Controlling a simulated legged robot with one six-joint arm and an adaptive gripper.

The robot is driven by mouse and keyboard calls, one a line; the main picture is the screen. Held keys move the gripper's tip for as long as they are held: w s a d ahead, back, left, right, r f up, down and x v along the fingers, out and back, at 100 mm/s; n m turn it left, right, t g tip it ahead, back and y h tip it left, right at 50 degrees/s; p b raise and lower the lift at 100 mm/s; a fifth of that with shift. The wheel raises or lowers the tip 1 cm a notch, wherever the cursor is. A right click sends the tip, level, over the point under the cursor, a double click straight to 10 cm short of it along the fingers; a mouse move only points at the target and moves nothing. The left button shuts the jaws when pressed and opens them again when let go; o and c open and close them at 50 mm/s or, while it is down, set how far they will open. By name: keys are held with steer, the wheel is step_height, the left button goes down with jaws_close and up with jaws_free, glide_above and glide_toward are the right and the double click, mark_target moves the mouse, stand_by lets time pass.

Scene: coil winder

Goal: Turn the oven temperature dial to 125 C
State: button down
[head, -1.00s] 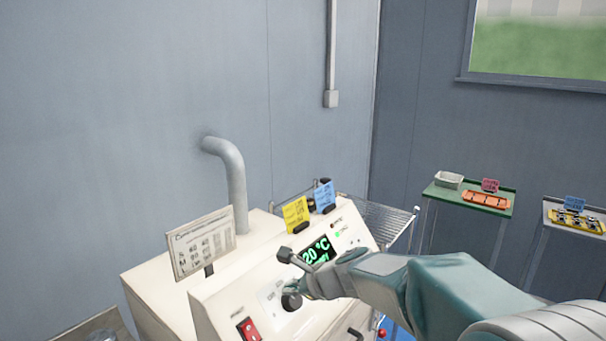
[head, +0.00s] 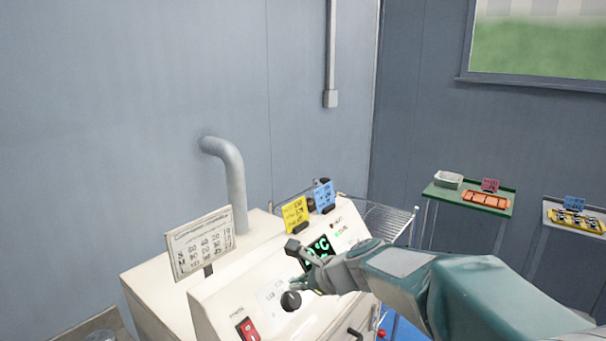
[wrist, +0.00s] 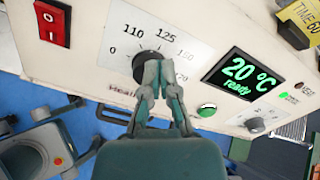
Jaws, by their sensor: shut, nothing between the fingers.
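The black temperature dial (head: 291,301) is on the sloped front panel of the cream oven (head: 200,315). In the wrist view the dial (wrist: 144,66) sits below a scale reading 0, 110, 125, 150 and 170. My gripper (wrist: 158,66) is shut and empty, its fingertips overlapping the dial's right side; I cannot tell whether they touch it. They hide the dial's pointer. In the head view my gripper (head: 302,284) is just right of the dial. The green display (wrist: 240,76) reads 20 °C, ready.
A red rocker switch (wrist: 52,22) is left of the dial. A green button (wrist: 207,110) and a smaller knob (wrist: 255,124) are to its right. Yellow (head: 295,214) and blue (head: 324,196) cards and a printed sign (head: 200,243) stand on the oven. Side tables are at the right.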

mark_target(279, 298)
steer(key=v, duration=0.2)
steer(key=shift+s+d+r, duration=0.2)
steer(key=shift+d+r, duration=0.05)
steer(key=shift+w+a+f, duration=0.2)
steer(key=shift+a+f, duration=0.55)
steer(key=shift+w+a+f, duration=0.15)
steer(key=shift+a+f, duration=0.6)
steer(key=shift+w+a+f, duration=0.2)
steer(key=shift+a+f, duration=0.5)
steer(key=shift+f, duration=0.05)
steer(key=shift+d+f, duration=0.25)
steer(key=shift+d, duration=0.05)
